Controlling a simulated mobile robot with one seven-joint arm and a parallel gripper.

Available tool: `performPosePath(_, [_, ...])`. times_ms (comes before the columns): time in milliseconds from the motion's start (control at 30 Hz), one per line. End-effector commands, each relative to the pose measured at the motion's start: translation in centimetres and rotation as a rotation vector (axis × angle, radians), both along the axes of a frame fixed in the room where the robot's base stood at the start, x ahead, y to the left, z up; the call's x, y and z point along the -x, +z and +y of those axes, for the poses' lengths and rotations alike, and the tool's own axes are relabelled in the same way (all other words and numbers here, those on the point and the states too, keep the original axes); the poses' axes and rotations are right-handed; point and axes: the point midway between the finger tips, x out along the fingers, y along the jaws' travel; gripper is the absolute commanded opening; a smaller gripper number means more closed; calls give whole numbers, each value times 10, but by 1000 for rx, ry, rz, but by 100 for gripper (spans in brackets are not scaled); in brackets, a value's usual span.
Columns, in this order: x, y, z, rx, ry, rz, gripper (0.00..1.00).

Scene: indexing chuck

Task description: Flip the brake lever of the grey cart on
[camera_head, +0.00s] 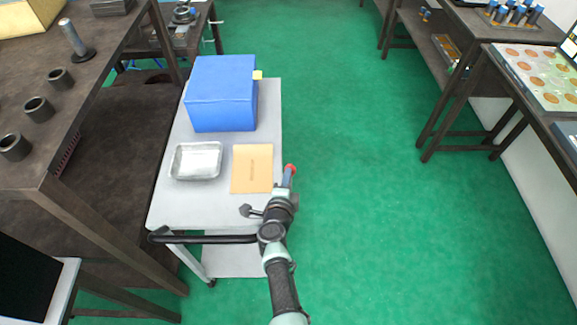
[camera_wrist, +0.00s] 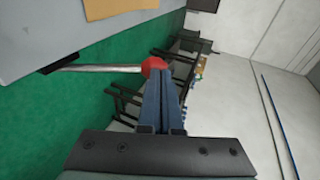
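The grey cart (camera_head: 215,212) stands left of centre in the head view, and part of its top shows in the wrist view (camera_wrist: 50,30). Its brake lever is a metal rod (camera_wrist: 100,68) with a red ball knob (camera_wrist: 153,65), coming out from a black mount on the cart's side. The knob also shows in the head view (camera_head: 290,168). My gripper (camera_wrist: 161,80) has its blue fingers close together, with no gap to see. The fingertips are right at the knob and overlap its edge in the wrist view; I cannot tell whether they touch it.
On the cart are a blue box (camera_head: 222,95), a metal tray (camera_head: 196,161) and a tan card (camera_head: 252,168). A black push handle (camera_head: 205,239) is at its near end. A dark workbench (camera_head: 40,165) stands close at left. The green floor (camera_head: 350,130) at right is clear.

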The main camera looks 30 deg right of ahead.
Motion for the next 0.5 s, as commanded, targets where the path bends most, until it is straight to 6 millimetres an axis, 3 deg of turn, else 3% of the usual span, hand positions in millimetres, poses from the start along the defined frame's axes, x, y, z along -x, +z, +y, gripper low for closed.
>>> performPosePath(500, [-13,-1,-8,2,-1,-5,0])
